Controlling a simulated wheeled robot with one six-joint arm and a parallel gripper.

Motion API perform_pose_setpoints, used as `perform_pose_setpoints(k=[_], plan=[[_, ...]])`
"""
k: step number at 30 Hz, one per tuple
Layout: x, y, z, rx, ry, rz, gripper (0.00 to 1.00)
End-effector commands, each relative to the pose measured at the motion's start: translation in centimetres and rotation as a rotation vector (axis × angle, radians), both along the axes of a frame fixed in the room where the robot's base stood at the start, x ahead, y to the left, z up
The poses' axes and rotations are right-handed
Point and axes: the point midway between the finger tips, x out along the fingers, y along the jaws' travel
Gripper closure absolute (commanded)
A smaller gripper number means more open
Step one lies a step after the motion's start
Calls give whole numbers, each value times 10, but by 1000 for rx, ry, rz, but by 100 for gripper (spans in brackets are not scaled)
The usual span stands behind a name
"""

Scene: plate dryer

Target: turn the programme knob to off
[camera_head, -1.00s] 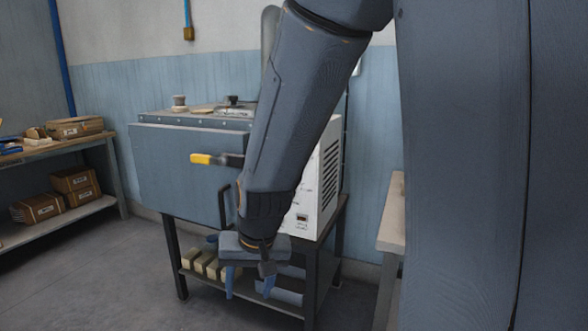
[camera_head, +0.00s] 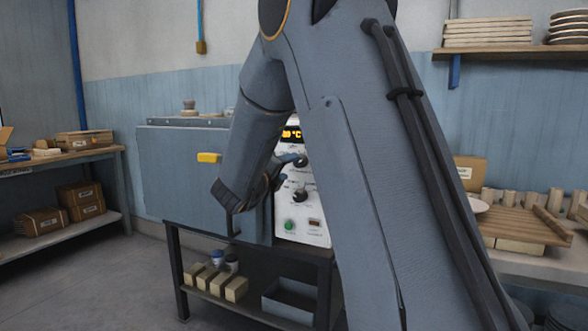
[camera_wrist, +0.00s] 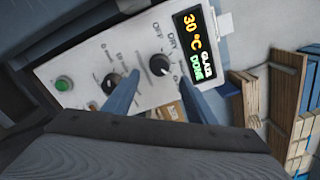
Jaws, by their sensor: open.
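The dryer's white control panel (camera_wrist: 90,62) carries two black knobs and fills the middle of the wrist view. The knob nearer the display (camera_wrist: 160,66), with OFF and DRY lettered beside it, looks like the programme knob; its white mark points away from OFF. It also shows in the head view (camera_head: 302,160). My gripper (camera_wrist: 158,76) is open, its blue fingers on either side of this knob; I cannot tell whether they touch it. In the head view my gripper (camera_head: 287,169) is at the panel, partly hidden by my arm. The display (camera_wrist: 194,47) reads 30 °C, GLAZE, DONE.
The second black knob (camera_wrist: 112,82) is close to my left finger in the wrist view. A green button (camera_wrist: 63,84) is farther left. The dryer's door (camera_head: 180,185) has a yellow handle (camera_head: 209,157). A bench with wooden racks (camera_head: 525,224) stands at right.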

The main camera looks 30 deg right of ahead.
Motion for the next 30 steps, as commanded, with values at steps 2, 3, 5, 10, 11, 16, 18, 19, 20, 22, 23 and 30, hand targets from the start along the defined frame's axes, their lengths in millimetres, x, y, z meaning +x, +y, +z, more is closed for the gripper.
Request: perform_pose_setpoints(k=[2, 3, 5, 10, 11, 16, 18, 19, 20, 22, 23, 30], plan=[[7, -11, 0, 0, 1, -3, 49], [11, -16, 0, 0, 2, -2, 49], [17, -23, 0, -1, 3, -1, 49], [32, -41, 0, -1, 4, 2, 49], [33, -43, 0, -1, 4, 2, 49], [40, -50, 0, -2, 5, 4, 49], [40, -51, 0, -2, 5, 4, 49], [40, -51, 0, -2, 5, 4, 49], [40, -51, 0, -2, 5, 4, 49], [40, -51, 0, -2, 5, 4, 49], [40, -51, 0, -2, 5, 4, 49], [40, -51, 0, -2, 5, 4, 84]])
